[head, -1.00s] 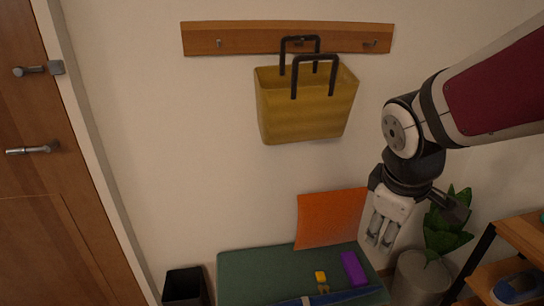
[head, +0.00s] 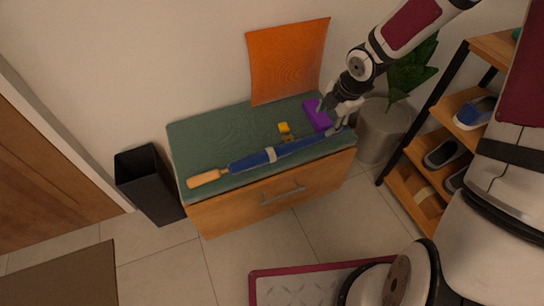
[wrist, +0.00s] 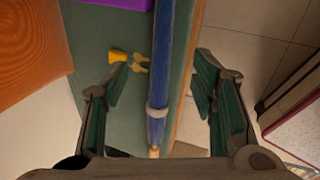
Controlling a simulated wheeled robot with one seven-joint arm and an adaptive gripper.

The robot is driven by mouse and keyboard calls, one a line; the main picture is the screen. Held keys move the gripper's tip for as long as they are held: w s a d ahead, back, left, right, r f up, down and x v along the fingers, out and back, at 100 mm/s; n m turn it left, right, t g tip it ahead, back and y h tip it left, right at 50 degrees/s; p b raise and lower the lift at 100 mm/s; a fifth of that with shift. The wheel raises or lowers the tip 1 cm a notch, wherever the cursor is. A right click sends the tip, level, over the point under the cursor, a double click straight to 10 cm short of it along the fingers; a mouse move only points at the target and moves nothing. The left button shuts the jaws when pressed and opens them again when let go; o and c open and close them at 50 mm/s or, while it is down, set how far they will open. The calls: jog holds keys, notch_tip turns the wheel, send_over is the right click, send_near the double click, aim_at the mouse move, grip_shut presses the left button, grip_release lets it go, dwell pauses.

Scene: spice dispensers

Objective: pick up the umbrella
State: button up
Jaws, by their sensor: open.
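The umbrella (head: 248,162) is blue and folded, with a light wooden handle (head: 207,178) at its left end. It lies along the front edge of the green bench top. My gripper (head: 334,116) is over the bench's right end, near the umbrella's right end. In the wrist view the umbrella (wrist: 166,62) runs from top to bottom between the two open fingers of my gripper (wrist: 160,80), with space on both sides. A pale band shows around it. Whether the fingertips are level with it or above it, I cannot tell.
A purple item (head: 316,115) and keys with a yellow tag (head: 284,127) lie on the bench (head: 215,135) behind the umbrella. An orange sheet (head: 288,62) leans on the wall. A planter (head: 380,130) and shoe rack (head: 420,130) stand right, a black bin (head: 150,185) left.

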jog(key=b, duration=0.4)
send_over(314, 138)
jog(key=s+d, duration=0.1)
notch_tip(314, 138, down, 7)
jog(key=shift+f, duration=0.2)
jog(key=shift+s+b+x, duration=0.2)
jog(key=shift+b+x, duration=1.45)
jog(key=shift+x, duration=1)
jog(key=shift+a, duration=0.2)
grip_shut()
